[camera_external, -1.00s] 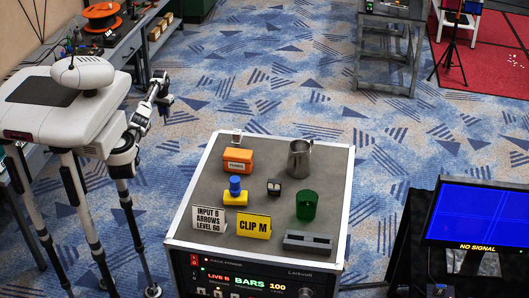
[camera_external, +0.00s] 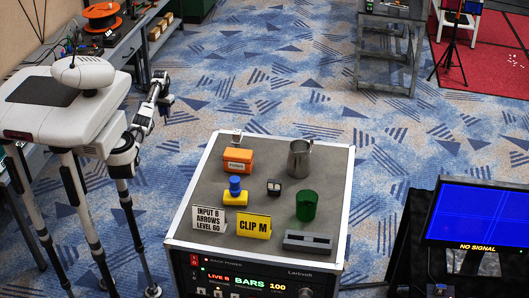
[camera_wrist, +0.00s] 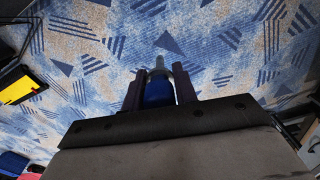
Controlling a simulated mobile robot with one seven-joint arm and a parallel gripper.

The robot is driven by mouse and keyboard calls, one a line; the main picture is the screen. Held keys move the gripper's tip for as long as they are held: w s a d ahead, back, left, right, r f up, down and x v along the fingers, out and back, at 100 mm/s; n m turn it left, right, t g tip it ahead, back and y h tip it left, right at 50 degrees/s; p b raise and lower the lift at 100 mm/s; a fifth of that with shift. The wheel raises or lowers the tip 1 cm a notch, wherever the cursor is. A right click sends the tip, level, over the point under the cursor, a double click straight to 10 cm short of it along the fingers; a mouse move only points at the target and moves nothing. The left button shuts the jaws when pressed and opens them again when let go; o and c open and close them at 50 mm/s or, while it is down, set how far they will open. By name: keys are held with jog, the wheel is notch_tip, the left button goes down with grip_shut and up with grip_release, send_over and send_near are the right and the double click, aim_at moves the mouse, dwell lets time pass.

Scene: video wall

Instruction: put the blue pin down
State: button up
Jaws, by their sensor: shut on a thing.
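In the wrist view my gripper (camera_wrist: 160,85) is shut on the blue pin (camera_wrist: 158,92), which sits between the two dark fingers. A grey loop-like metal end (camera_wrist: 159,68) sticks out beyond it. Patterned carpet shows behind the pin. In the external view my gripper (camera_external: 165,102) is at the end of the raised arm, left of and beyond the grey-topped cart (camera_external: 262,170), over the floor. The pin is too small to make out there.
On the cart are an orange box (camera_external: 238,160), a metal jug (camera_external: 300,160), a green cup (camera_external: 306,206), a blue-topped yellow block (camera_external: 235,197), a small dark block (camera_external: 274,187), a grey slotted block (camera_external: 308,241), a white sign (camera_external: 209,219) and a yellow sign (camera_external: 254,226).

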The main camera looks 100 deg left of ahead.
jog(key=w+d+r+m+p, duration=0.1)
jog(key=w+d+r+m, duration=0.1)
jog(key=w+r, duration=0.85)
jog(key=w+d+r+m, duration=0.15)
jog(key=w+r, duration=0.35)
jog(key=w, duration=1.1)
jog(key=w+d+r+m+p, duration=0.1)
jog(key=w+d+r+m, duration=0.15)
jog(key=w+r, duration=0.8)
jog(key=w+d+r+m+p, duration=0.1)
jog(key=w+d+r+m, duration=0.1)
jog(key=w+d+r, duration=0.6)
jog(key=w+d+r+m+p, duration=0.1)
jog(key=w+d+r, duration=0.4)
jog(key=w+d, duration=0.65)
jog(key=w+d+r+m, duration=0.1)
jog(key=w+d+r, duration=0.25)
jog(key=d, duration=0.35)
jog(key=w+d+r+m, duration=0.2)
jog(key=w+d, duration=0.2)
jog(key=d, duration=0.3)
jog(key=d+r+m+p, duration=0.2)
jog(key=d, duration=1.2)
jog(key=m+b, duration=0.2)
send_over(252, 188)
jog(key=f, duration=0.1)
jog(key=shift+a+f+p, duration=0.1)
jog(key=shift+f+p, duration=0.3)
jog(key=shift+f, duration=7.85)
